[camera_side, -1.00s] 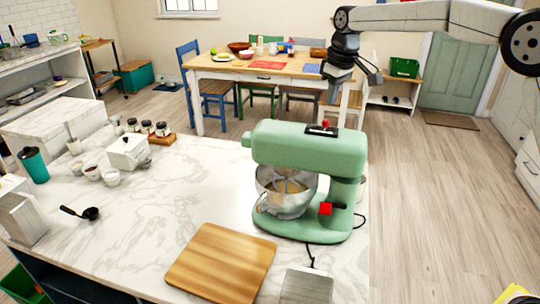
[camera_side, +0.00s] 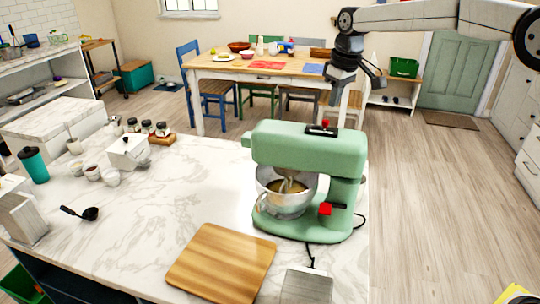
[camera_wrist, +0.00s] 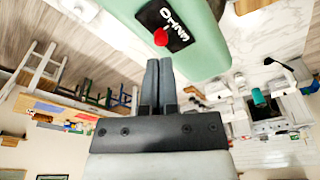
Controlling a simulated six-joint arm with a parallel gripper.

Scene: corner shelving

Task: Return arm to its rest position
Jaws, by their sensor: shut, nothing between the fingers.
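My gripper (camera_side: 337,102) hangs from the arm at the upper right of the side view, in the air above and behind the green stand mixer (camera_side: 308,150). In the wrist view my gripper (camera_wrist: 160,62) has its two dark fingers side by side, shut with nothing between them. They point toward the mixer's green head (camera_wrist: 195,35), which carries a red knob (camera_wrist: 161,37) on a black plate. The gripper looks apart from the mixer in the side view.
The marble counter (camera_side: 140,220) bears a wooden board (camera_side: 222,262), a black ladle (camera_side: 88,213), a teal cup (camera_side: 34,165) and small jars. A dining table (camera_side: 225,72) with chairs stands behind. Open floor (camera_side: 440,200) lies to the right.

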